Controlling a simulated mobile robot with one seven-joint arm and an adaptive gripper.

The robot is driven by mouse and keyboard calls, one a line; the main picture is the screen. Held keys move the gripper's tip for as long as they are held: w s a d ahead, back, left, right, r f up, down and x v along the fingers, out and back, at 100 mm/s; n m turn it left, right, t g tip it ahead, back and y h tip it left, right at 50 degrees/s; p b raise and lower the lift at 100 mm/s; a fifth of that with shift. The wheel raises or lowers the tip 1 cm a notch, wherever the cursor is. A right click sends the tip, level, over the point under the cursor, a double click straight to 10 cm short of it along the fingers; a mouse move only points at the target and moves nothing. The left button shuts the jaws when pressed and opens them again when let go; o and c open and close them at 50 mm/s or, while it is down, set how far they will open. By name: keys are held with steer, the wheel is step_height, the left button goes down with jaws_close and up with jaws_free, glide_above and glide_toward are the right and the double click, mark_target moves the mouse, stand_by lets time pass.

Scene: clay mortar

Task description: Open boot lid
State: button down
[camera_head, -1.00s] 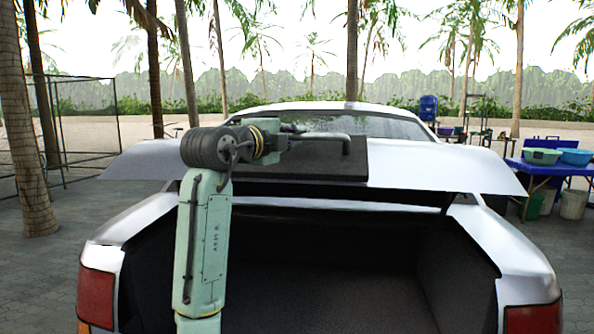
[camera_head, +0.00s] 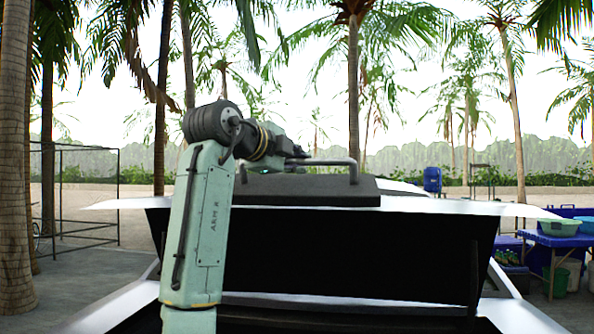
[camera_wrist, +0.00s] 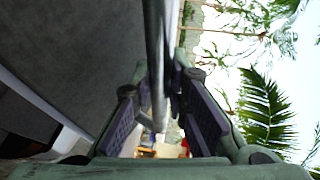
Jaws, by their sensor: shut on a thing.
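The boot lid (camera_head: 500,208) of a white car is raised, with its thin near edge and dark underside (camera_head: 340,250) facing me. A dark panel (camera_head: 300,191) with a grey bar handle (camera_head: 325,162) sits on top of the lid. My gripper (camera_head: 291,163) is at the left part of the handle. In the wrist view the handle (camera_wrist: 156,50) passes between the two fingers of my gripper (camera_wrist: 163,118), which is shut on it. My own arm hides part of the lid's left side. The boot's inside is mostly out of view.
A blue table (camera_head: 560,240) with green and blue basins stands at the right, with buckets below. Palm trunks (camera_head: 20,170) and a metal frame fence (camera_head: 80,200) stand at the left. Open paved ground lies on the left.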

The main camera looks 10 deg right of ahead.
steer(key=shift+w+f, duration=0.1)
steer(key=shift+w, duration=0.05)
steer(key=c, duration=1.6)
jaws_free()
steer(key=shift+o, duration=0.2)
steer(key=v, duration=1.2)
steer(key=shift+d, duration=0.1)
